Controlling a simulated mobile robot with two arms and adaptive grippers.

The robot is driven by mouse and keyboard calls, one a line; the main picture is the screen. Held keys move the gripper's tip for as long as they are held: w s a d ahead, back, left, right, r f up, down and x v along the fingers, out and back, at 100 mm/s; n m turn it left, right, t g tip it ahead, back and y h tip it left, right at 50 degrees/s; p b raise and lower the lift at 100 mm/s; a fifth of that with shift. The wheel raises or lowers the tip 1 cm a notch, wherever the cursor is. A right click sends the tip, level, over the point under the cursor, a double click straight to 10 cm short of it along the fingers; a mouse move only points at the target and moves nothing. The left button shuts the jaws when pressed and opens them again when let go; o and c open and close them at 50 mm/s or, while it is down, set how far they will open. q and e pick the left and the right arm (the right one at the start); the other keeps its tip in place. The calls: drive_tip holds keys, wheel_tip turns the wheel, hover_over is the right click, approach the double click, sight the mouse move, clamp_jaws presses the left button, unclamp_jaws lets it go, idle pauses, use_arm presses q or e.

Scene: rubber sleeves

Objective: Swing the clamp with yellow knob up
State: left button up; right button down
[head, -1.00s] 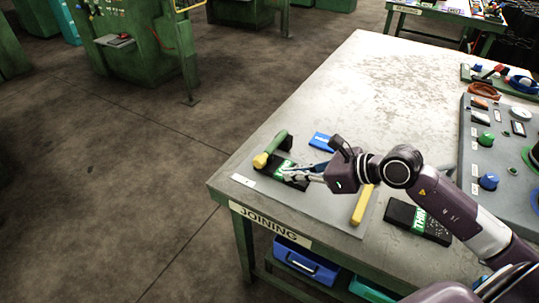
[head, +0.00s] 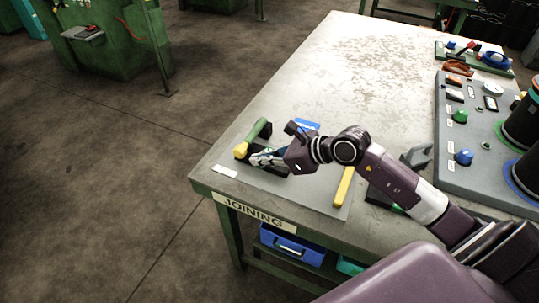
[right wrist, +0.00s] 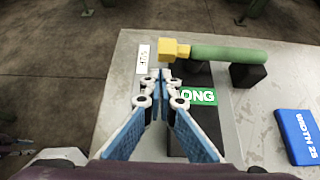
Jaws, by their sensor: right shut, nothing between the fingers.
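The clamp has a green lever (head: 257,133) with a yellow knob (head: 240,150) at its near end. The lever lies low, roughly level, over a black base at the near left corner of the table. My right gripper (head: 254,159) is just right of the knob, shut and empty. In the right wrist view the yellow knob (right wrist: 174,50) is just beyond the shut fingertips (right wrist: 160,76), and the green lever (right wrist: 228,55) runs right to a black block. Whether the fingertips touch the knob I cannot tell. My left gripper is not in view.
A black block with a green label (right wrist: 197,96) lies under the gripper. A blue block (head: 306,124), a yellow bar (head: 343,187) and a white label (head: 225,171) are close by. A grey panel (head: 480,140) with knobs stands at right. The table's far middle is clear.

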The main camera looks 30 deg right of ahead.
sight(249, 170)
drive_tip(key=x, duration=0.3)
drive_tip(key=shift+w+a+f, duration=0.15)
drive_tip(key=shift+w+a, duration=0.05)
drive_tip(key=shift+w, duration=0.05)
drive_tip(key=shift+w+a+f, duration=0.15)
drive_tip(key=shift+w+f, duration=0.05)
drive_tip(key=shift+f, duration=0.05)
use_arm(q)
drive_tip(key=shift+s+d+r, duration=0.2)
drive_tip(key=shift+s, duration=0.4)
use_arm(e)
drive_tip(key=shift+r, duration=0.1)
